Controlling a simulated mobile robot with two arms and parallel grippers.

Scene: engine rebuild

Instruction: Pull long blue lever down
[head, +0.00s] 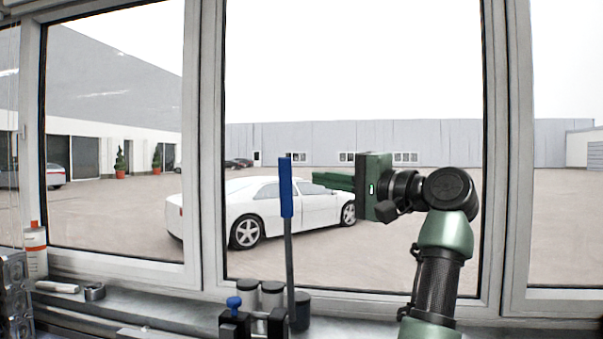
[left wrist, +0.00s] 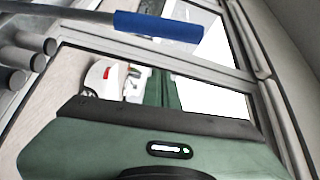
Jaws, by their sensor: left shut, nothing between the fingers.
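The long lever has a blue handle (head: 286,187) on a grey shaft and stands upright in the head view. The blue handle also shows across the top of the left wrist view (left wrist: 160,26), with its grey shaft running left. My left gripper (head: 316,178) is green, with its fingers pointing left toward the handle. My right gripper is not in view.
A black clamp with a small blue knob (head: 234,302) sits at the lever's foot. Grey cylinders (head: 272,295) stand beside the shaft on the window sill (head: 180,312). A white and orange bottle (head: 35,250) is at far left. Window frames stand behind; a white car is outside.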

